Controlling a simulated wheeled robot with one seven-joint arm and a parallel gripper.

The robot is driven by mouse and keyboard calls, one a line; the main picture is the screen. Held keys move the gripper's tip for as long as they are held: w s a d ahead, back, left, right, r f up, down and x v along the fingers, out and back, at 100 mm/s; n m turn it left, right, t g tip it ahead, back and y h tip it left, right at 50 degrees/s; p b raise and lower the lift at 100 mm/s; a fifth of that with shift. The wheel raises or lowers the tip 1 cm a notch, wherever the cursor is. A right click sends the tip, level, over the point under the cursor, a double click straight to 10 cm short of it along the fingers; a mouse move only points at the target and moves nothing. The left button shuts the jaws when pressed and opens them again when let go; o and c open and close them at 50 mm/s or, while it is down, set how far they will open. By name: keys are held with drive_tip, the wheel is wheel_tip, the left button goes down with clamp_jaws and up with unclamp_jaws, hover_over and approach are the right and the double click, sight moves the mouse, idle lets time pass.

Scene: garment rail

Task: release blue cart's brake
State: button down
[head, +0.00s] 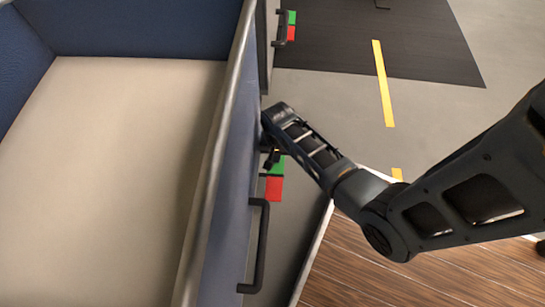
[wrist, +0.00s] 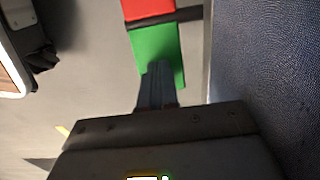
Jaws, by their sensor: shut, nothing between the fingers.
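The blue cart (head: 230,150) fills the left of the head view, with a cream inside. On its outer side are a green patch (head: 276,167) and a red patch (head: 274,189). In the wrist view the green patch (wrist: 158,52) and red patch (wrist: 146,8) show with a dark bar (wrist: 178,17) crossing near their border, likely the brake lever. My gripper (head: 272,157) is beside the cart's side at the green patch. In the wrist view its fingers (wrist: 158,72) are shut and empty, in front of the green patch; I cannot tell whether they touch anything.
A black handle (head: 262,245) sticks out of the cart's side, nearer than my gripper. Another handle (head: 287,25) with green and red patches is farther back. Grey floor with yellow marks (head: 383,85) lies open to the right of the cart.

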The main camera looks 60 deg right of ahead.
drive_tip(key=shift+f+b, duration=0.45)
drive_tip(key=shift+f, duration=0.4)
drive_tip(key=shift+r, duration=0.15)
wheel_tip(320, 180, up, 7)
drive_tip(key=p, duration=0.8)
idle(0.4)
idle(0.5)
